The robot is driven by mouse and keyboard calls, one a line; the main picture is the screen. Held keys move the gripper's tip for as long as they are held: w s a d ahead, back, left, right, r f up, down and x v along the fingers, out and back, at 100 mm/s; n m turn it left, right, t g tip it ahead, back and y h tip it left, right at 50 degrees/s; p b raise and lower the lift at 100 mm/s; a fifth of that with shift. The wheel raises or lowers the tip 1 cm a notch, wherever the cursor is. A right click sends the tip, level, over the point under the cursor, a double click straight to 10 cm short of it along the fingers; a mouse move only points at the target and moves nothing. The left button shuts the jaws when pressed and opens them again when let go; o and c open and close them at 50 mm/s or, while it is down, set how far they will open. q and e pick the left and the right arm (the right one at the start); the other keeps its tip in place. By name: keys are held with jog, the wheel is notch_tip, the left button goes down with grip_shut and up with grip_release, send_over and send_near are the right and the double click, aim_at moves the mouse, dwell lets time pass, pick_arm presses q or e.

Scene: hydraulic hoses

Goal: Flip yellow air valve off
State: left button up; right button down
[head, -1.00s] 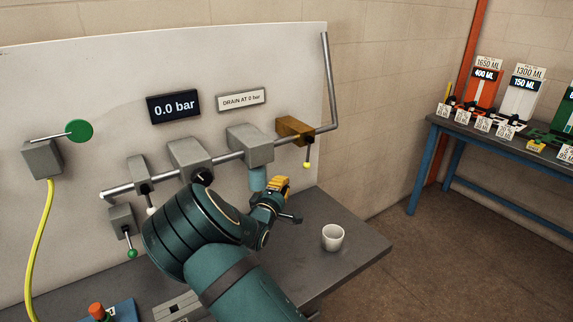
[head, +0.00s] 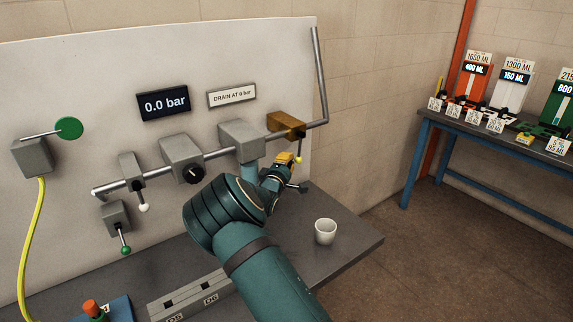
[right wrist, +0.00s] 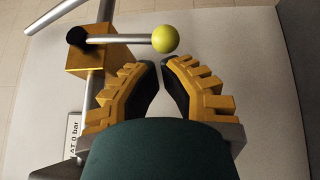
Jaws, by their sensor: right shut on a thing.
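The yellow air valve is a brass-coloured block (head: 286,123) at the right end of the pipe on the white panel. Its thin lever hangs down to a yellow ball knob (head: 298,160). In the right wrist view the block (right wrist: 92,55) is at upper left and the lever runs right to the knob (right wrist: 165,39). My right gripper (head: 288,162) is at the knob. Its yellow-padded fingers (right wrist: 160,64) are drawn close together with their tips right at the knob; how far they reach around it is hard to see. My left gripper is out of view.
Other grey valves (head: 182,158) and a grey block (head: 240,140) sit along the same pipe. The display (head: 163,104) reads 0.0 bar beside a drain sign (head: 232,95). A white cup (head: 325,232) stands on the grey bench (head: 355,245) below, right of my arm.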

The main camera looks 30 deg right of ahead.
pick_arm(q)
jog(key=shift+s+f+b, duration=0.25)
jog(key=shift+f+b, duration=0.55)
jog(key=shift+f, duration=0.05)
pick_arm(e)
jog(key=shift+d+f+n+t+h, duration=0.15)
jog(key=shift+d+n+t+h, duration=0.25)
jog(key=shift+d, duration=0.5)
